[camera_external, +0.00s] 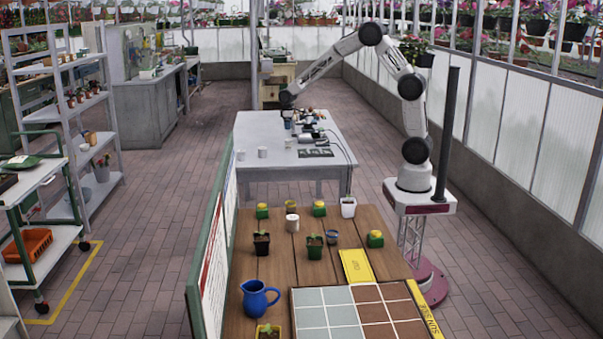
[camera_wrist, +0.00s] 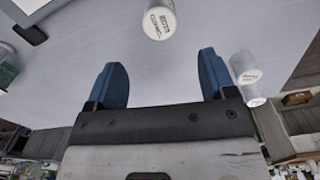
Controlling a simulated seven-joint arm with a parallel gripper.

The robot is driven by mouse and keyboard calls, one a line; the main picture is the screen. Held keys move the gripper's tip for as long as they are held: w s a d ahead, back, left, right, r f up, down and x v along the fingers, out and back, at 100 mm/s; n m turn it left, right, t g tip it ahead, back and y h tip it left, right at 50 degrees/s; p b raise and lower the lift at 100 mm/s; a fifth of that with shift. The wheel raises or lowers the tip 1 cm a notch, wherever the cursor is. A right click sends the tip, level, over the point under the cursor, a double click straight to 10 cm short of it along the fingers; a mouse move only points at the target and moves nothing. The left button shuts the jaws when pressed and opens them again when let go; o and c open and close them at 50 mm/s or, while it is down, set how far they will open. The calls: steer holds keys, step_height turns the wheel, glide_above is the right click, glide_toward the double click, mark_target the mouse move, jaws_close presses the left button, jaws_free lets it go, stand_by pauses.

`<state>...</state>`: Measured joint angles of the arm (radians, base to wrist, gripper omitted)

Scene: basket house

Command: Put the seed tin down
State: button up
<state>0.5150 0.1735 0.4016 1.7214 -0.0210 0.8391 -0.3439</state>
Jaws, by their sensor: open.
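My gripper (camera_wrist: 165,80) is open, with nothing between its two blue fingers in the wrist view. In the external view my gripper (camera_external: 288,123) is over the grey table (camera_external: 262,127). In the wrist view a white labelled tin (camera_wrist: 160,18) is on the grey surface ahead of the fingertips, apart from them. A second white tin (camera_wrist: 245,67) is beside the right finger, with part of a third below it. The external view shows small white containers (camera_external: 262,152) and (camera_external: 240,155) near the table's front edge. The labels are too small to read, so I cannot tell which is the seed tin.
Dark tools and cables (camera_external: 318,135) clutter the table's right side. In front, a wooden bench (camera_external: 280,262) holds several potted seedlings, a blue jug (camera_external: 259,299) and a yellow card (camera_external: 356,266). A green-framed board (camera_external: 212,262) edges its left. The table's left part is mostly clear.

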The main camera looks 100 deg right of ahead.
steer(key=shift+r, duration=0.1)
stand_by(0.6)
steer(key=s+a+r+t, duration=0.1)
steer(key=s+a+r, duration=0.65)
steer(key=a, duration=0.45)
steer(key=s+a+r, duration=0.6)
steer(key=a+r, duration=0.2)
steer(key=a, duration=0.3)
steer(key=s+a+r, duration=0.1)
steer(key=s+a, duration=0.6)
steer(key=s, duration=0.5)
steer(key=s+a+r+n+t, duration=0.1)
steer(key=s+a, duration=0.7)
steer(key=s, duration=0.5)
steer(key=shift+a+r+n+t, duration=0.15)
steer(key=shift+a+n+t, duration=0.05)
steer(key=shift+n+t, duration=0.1)
